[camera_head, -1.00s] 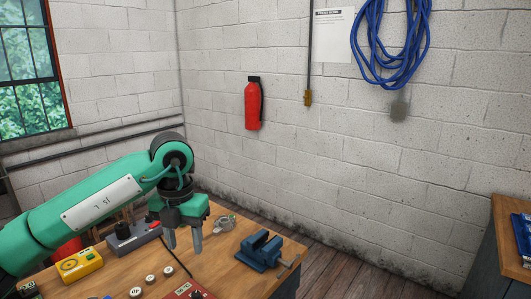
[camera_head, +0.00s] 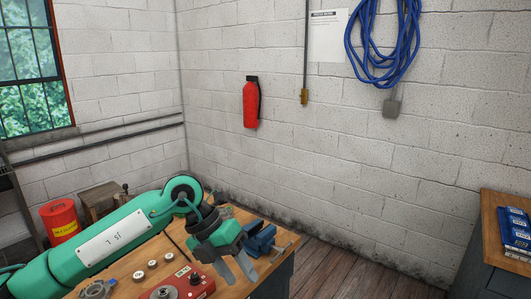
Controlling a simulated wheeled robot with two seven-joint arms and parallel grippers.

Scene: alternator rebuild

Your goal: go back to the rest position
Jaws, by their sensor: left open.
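My left arm comes in from the left, low over the wooden workbench (camera_head: 125,270). My left gripper (camera_head: 238,271) is open and empty, with its two grey fingers apart and pointing down. It is in front of the blue vise (camera_head: 262,240) and to the right of a red box with a round knob (camera_head: 165,292). The gripper and wrist hide part of the bench and some of the vise. My right gripper is not in view.
Several small white round parts (camera_head: 152,264) and a grey metal part (camera_head: 98,291) lie on the bench. A red can (camera_head: 60,221) stands behind my arm. At right is another bench (camera_head: 491,222) with blue boxes (camera_head: 516,228). Open floor (camera_head: 380,268) lies between the benches.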

